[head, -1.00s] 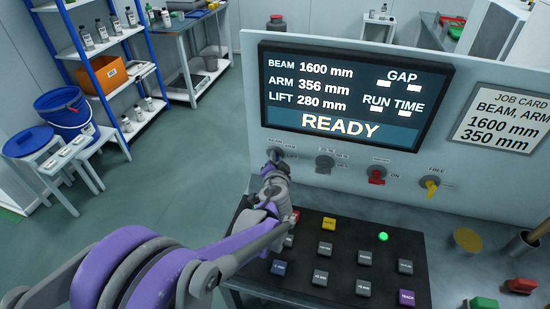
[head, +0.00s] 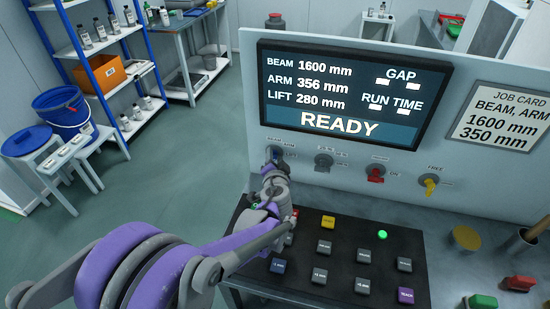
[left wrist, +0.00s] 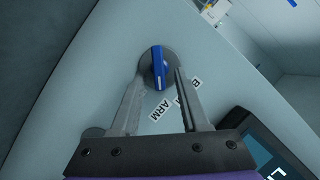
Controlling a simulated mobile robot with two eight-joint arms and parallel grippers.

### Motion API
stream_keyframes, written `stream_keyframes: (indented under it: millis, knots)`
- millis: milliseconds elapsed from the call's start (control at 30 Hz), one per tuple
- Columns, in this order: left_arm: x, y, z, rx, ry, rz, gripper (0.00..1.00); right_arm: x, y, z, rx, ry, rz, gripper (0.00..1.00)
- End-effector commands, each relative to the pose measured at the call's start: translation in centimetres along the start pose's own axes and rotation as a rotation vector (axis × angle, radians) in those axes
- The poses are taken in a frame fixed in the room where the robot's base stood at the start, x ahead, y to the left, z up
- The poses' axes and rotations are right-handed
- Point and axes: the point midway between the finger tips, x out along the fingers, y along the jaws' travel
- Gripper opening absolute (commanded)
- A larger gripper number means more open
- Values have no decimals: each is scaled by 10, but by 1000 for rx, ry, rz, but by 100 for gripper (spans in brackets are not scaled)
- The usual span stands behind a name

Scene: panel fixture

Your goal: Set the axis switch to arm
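The axis switch is a blue lever knob (left wrist: 158,68) on a round grey base, at the left end of the panel's switch row. Its label in the left wrist view reads ARM, with a second word partly hidden by a finger. My left gripper (left wrist: 159,80) is open, with one finger on each side of the knob and gaps between. In the head view my left gripper (head: 275,158) mostly covers the switch. The blue lever stands nearly upright in the left wrist view; which word it points at I cannot tell. My right gripper is out of view.
The display (head: 350,95) reads BEAM 1600, ARM 356, LIFT 280 mm and READY. A job card (head: 502,118) reads BEAM, ARM, 1600 mm, 350 mm. A grey knob (head: 323,161), red switch (head: 375,173) and yellow switch (head: 430,183) sit to the right. A black keypad (head: 335,262) lies below.

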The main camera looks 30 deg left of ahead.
Motion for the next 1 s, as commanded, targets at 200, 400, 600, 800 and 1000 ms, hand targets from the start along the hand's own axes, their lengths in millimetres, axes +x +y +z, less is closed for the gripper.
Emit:
stream_keyframes:
  millis: [200, 400, 600, 800, 1000]
  knots:
    - [-7, 0, 0, 0, 1, 1, 45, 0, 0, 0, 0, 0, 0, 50]
    - [-43, 0, -1, 1, 2, 2, 45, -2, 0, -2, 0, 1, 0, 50]
    - [-83, 0, -1, 1, 2, 2, 45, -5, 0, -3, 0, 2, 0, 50]
    - [-104, 0, -1, 0, 1, 1, 45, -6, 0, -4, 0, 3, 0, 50]
    - [-108, 0, 0, 0, 0, 0, 45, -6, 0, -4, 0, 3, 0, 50]
